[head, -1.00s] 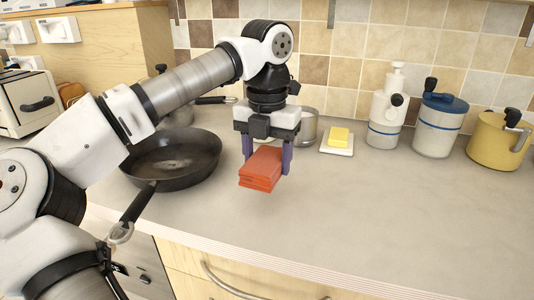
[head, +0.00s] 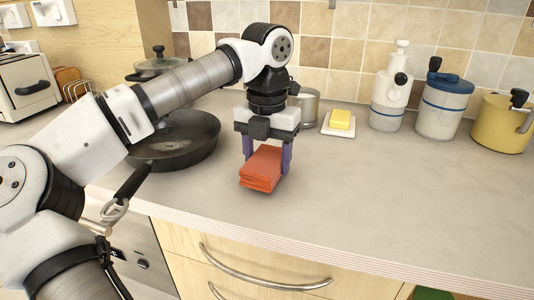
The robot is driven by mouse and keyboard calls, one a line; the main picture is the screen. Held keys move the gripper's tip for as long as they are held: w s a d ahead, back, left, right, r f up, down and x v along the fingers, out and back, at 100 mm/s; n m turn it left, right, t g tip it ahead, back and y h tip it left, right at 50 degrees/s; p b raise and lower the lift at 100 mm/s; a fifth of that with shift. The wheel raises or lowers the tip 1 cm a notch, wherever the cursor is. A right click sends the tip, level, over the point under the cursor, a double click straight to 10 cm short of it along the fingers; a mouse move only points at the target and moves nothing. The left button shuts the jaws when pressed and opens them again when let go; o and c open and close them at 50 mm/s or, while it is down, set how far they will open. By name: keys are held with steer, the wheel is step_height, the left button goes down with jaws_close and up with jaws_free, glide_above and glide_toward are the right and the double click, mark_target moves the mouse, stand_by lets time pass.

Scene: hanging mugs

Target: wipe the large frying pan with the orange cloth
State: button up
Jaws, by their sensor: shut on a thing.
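The orange cloth (head: 262,167) is a folded stack held between the purple fingers of my gripper (head: 266,160). My gripper is shut on it, pointing down, and holds it over the counter to the right of the pan. I cannot tell whether the cloth touches the counter. The large frying pan (head: 180,143) is dark and round and sits on the counter at left. Its handle (head: 134,181) points toward the front edge. My arm crosses in front of the pan's left part and hides some of it.
A lidded pot (head: 157,64) stands behind the pan. A metal can (head: 308,105) and a butter dish (head: 338,130) are behind my gripper. A white dispenser (head: 388,95), a blue-lidded jar (head: 442,108) and a yellow pot (head: 501,125) line the back right. The front right counter (head: 400,210) is clear.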

mark_target(267, 156)
steer(key=shift+f+b, duration=0.5)
steer(key=shift+f, duration=0.45)
steer(key=o, duration=1)
steer(key=shift+r, duration=0.15)
steer(key=shift+c, duration=0.2)
steer(key=shift+o, duration=1.2)
steer(key=shift+r+p, duration=0.25)
steer(key=shift+p, duration=0.15)
steer(key=shift+c, duration=0.3)
steer(key=c, duration=1.2)
steer(key=shift+r+p, duration=2.5)
steer(key=shift+r, duration=0.45)
